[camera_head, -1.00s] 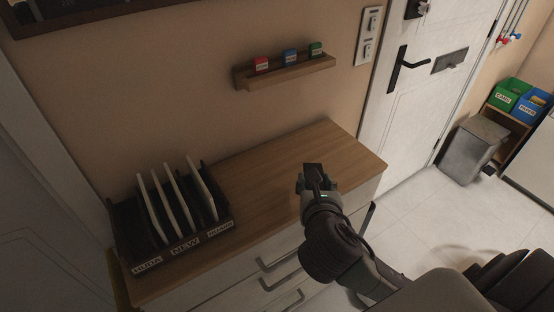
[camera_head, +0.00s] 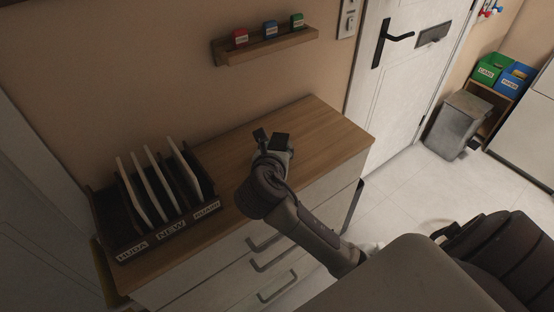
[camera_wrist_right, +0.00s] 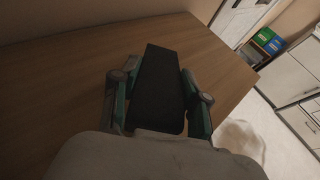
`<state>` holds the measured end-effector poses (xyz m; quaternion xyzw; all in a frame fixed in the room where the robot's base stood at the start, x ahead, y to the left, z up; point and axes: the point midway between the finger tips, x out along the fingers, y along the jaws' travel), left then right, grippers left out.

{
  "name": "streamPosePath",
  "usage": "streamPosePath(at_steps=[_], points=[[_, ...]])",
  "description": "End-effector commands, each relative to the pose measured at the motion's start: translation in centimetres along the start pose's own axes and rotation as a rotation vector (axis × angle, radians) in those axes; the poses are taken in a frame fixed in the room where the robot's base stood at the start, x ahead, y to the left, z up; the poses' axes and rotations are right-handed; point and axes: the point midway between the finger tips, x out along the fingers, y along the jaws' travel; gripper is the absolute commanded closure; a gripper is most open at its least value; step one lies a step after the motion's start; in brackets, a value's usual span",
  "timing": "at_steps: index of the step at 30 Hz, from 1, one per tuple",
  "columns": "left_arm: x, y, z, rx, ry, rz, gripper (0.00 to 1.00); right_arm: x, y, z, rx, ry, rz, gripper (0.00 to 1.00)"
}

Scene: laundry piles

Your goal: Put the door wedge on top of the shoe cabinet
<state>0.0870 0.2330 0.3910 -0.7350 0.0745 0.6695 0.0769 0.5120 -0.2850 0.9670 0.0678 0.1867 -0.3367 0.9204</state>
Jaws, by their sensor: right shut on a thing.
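The door wedge is a black, flat tapering block (camera_wrist_right: 158,85) between the two fingers of my right gripper (camera_wrist_right: 159,95) in the right wrist view. The gripper is shut on it. In the head view my right gripper (camera_head: 271,146) is over the wooden top of the shoe cabinet (camera_head: 318,127), right of the rack, and a dark block shows at its tip. Whether the wedge touches the top is hard to tell. My left gripper is not in view.
A black rack (camera_head: 130,246) with upright white panels stands on the cabinet's left end. A wall shelf (camera_head: 262,50) with small red, blue and green boxes hangs above. The cabinet top's right part is clear. A white door (camera_head: 405,75) and grey bin (camera_head: 457,125) are to the right.

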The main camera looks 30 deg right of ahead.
Motion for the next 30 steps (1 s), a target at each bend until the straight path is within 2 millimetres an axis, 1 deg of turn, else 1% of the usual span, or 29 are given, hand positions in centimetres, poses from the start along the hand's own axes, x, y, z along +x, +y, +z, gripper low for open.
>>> streamPosePath(at_steps=[2,9,20,21,25,30], points=[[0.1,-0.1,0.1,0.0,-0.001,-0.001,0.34,0.2,0.0,-0.5,-0.001,0.001,-0.001,0.91],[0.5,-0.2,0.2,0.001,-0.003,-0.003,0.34,1.5,0.0,-3.6,-0.002,0.003,-0.001,0.91],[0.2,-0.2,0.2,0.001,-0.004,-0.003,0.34,1.6,0.0,-3.9,-0.002,0.0,0.0,0.91],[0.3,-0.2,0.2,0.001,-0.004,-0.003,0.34,1.6,0.0,-4.0,-0.002,0.001,0.0,0.52],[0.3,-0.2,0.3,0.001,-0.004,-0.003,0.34,1.6,0.0,-4.0,-0.001,0.001,0.0,0.3],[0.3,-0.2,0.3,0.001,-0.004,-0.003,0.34,1.6,0.0,-3.9,-0.001,0.001,0.0,0.3]])
